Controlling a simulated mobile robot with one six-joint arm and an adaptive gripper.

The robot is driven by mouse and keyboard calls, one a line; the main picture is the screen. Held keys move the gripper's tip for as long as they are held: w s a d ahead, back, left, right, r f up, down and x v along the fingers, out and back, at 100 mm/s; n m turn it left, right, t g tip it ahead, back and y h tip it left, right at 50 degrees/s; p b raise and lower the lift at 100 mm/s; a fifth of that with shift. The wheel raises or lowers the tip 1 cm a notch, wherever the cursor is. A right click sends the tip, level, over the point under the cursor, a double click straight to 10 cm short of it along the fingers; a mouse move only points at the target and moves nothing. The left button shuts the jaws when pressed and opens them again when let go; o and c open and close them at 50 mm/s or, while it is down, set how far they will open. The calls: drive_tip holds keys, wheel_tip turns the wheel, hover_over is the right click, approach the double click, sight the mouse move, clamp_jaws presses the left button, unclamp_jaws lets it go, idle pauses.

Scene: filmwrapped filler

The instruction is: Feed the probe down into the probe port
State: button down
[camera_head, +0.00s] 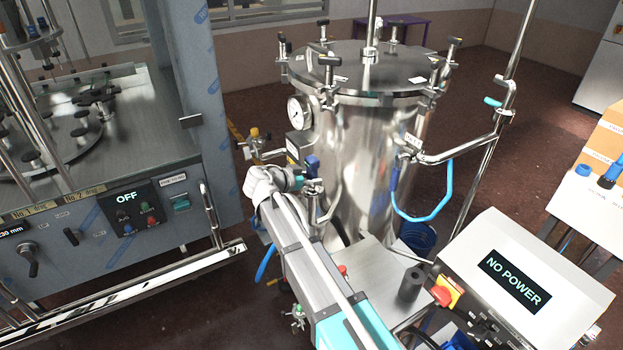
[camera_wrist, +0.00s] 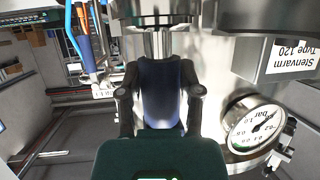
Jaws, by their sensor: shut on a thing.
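My gripper (camera_head: 300,182) is at the front of the steel vessel (camera_head: 362,150), below its pressure gauge. In the wrist view my gripper (camera_wrist: 161,92) has a dark finger on each side of the probe's dark blue body (camera_wrist: 160,105) and is shut on it. The probe's blue top (camera_head: 312,164) shows small in the head view. Steel parts (camera_wrist: 158,43) extend from the blue body toward the picture's top edge. A steel fitting (camera_head: 316,208) shows just under the gripper in the head view, apparently the probe port. The probe's tip is hidden; I cannot tell how deep it sits.
The pressure gauge (camera_wrist: 255,125) and a label plate (camera_wrist: 292,55) are close beside the gripper. A valve (camera_head: 254,145) projects left of the vessel. A blue hose (camera_head: 430,218) loops at right. A "NO POWER" box (camera_head: 525,275) stands front right; a machine (camera_head: 120,150) stands left.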

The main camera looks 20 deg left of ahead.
drive_tip(key=shift+f, duration=0.2)
idle(0.7)
drive_tip(key=shift+c, duration=1)
unclamp_jaws()
drive_tip(key=shift+r, duration=0.2)
wheel_tip(320, 180, up, 15)
drive_tip(key=p, duration=1.5)
drive_tip(key=shift+r, duration=0.1)
